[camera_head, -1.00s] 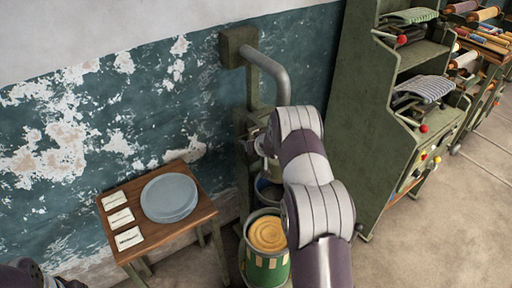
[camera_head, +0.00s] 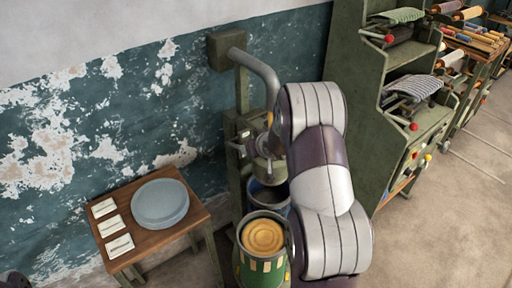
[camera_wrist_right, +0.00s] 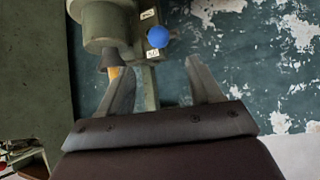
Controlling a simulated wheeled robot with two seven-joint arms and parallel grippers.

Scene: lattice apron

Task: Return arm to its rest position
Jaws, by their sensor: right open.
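My right arm (camera_head: 322,170) fills the right-centre of the head view, grey and dark purple, in front of the green dispensing machine. Its gripper is hidden there. In the right wrist view my right gripper (camera_wrist_right: 158,72) is open, its two fingers spread with nothing between them. Beyond the fingers are the machine's green body (camera_wrist_right: 104,22) and a blue knob (camera_wrist_right: 158,37). A small dark nozzle with an orange part (camera_wrist_right: 112,70) shows near the left finger. My left gripper is not visible; only a small dark piece of mine shows at the head view's bottom left corner.
A small wooden table (camera_head: 150,240) at left holds a round grey-blue lid (camera_head: 160,203) and several white cards. A green striped can (camera_head: 262,240) with tan contents and a dark bucket (camera_head: 268,195) stand below the machine. A green shelf rack (camera_head: 355,90) stands close right of my arm.

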